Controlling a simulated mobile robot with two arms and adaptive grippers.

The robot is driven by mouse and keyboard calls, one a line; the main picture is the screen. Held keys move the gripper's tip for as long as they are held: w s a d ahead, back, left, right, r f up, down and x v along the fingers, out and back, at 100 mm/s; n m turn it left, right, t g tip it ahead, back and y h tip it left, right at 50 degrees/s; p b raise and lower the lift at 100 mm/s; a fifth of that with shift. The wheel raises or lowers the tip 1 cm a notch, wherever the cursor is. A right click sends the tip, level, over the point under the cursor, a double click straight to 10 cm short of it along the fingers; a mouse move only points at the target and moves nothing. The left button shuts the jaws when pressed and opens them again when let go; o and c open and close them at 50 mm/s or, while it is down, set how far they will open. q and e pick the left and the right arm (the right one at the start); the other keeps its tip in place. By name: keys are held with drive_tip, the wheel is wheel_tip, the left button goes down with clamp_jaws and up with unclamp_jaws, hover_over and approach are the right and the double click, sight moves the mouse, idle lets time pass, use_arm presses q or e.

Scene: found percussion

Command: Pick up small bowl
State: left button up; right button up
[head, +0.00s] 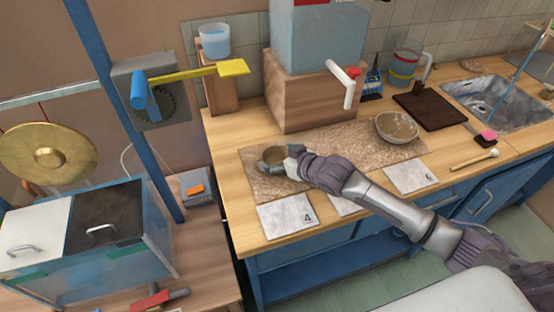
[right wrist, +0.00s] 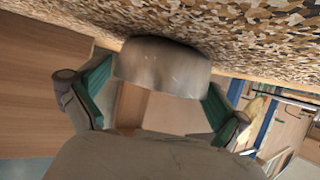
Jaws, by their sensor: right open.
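The small bowl (head: 275,153) stands on the left part of a speckled brown mat (head: 330,143) on the wooden counter. My right gripper (head: 272,164) is at this bowl, partly covering it in the head view. In the right wrist view the bowl (right wrist: 165,65) shows as a grey-brown rounded wall between the two green-padded fingers (right wrist: 160,98). The fingers are open, one on each side of it; I cannot tell whether either touches it. My left gripper is not in view.
A larger bowl (head: 397,127) sits on the mat's right end. A wooden box (head: 305,97) with a water tank stands behind the mat. Numbered tiles (head: 287,216) lie along the front edge. A dark board (head: 430,109) and a beater (head: 475,159) lie to the right.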

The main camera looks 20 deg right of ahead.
drive_tip(key=c, duration=0.9)
drive_tip(key=shift+c, duration=0.2)
